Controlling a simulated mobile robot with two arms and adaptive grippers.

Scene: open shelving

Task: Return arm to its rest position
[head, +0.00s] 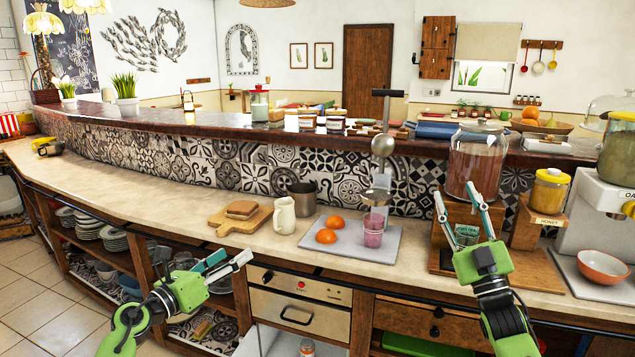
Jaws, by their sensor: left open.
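My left gripper (238,260) is at the lower left, in front of the counter's front edge and the drawer fronts. Its two fingers point right and are apart, with nothing between them. My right gripper (456,196) is raised at the right, in front of the large glass jar (479,160) on its wooden stand. Its fingers point up and are spread. A small clear glass (467,236) shows between and behind the fingers; the view does not show whether they touch it.
A grey tray (365,249) holds two oranges (326,236) and a pink glass (373,236). A white jug (284,215), a cutting board (240,223) and a metal pot (303,198) stand on the counter. An orange bowl (602,266) is at the right. Counter at left is mostly clear.

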